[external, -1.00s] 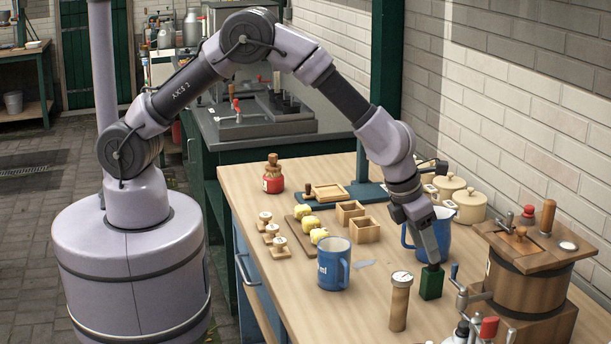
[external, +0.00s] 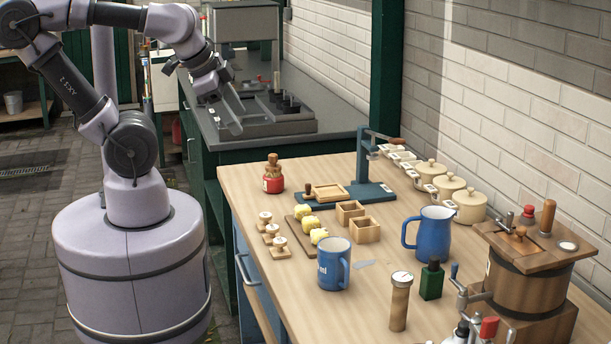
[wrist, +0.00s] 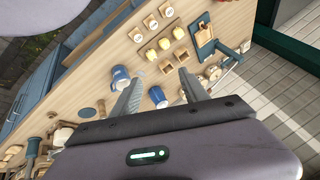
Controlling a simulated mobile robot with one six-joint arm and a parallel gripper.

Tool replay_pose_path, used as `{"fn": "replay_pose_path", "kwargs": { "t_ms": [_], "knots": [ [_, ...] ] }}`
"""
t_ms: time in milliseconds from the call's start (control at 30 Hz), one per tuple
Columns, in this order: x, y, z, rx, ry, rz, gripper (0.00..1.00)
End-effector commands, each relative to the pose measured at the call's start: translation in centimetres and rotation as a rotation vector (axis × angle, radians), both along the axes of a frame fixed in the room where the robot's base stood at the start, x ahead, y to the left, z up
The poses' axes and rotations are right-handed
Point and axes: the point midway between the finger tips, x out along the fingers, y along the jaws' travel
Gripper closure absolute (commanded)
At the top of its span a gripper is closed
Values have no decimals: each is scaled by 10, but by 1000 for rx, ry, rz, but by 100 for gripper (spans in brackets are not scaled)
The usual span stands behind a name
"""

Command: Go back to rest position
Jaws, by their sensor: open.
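The bench top (wrist: 110,75) lies beyond and below the fingers. A small dark green block-like item with a black top (external: 432,280) stands upright on the bench, apart from my gripper.
A blue mug (external: 333,265), a blue pitcher (external: 430,238), a wooden cylinder with a gauge (external: 399,305) and a wooden churn (external: 525,285) stand on the bench. Yellow lumps, small boxes and lidded cream pots (external: 470,208) are farther back. A grey-topped counter (external: 290,122) stands behind.

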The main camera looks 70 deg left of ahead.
Motion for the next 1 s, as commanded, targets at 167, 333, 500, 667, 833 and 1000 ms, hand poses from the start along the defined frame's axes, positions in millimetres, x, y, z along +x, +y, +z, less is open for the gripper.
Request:
{"fn": "replay_pose_path", "kwargs": {
  "t_ms": [167, 333, 500, 667, 833, 1000],
  "knots": [
    [1, 0, -15, 1, 0, -3, 48],
    [1, 0, -76, 2, 0, -4, 48],
    [1, 0, -83, 2, 0, -4, 48],
    [1, 0, -83, 2, 0, -4, 48],
    [1, 0, -83, 2, 0, -4, 48],
    [1, 0, -83, 2, 0, -4, 48]
  ]
}}
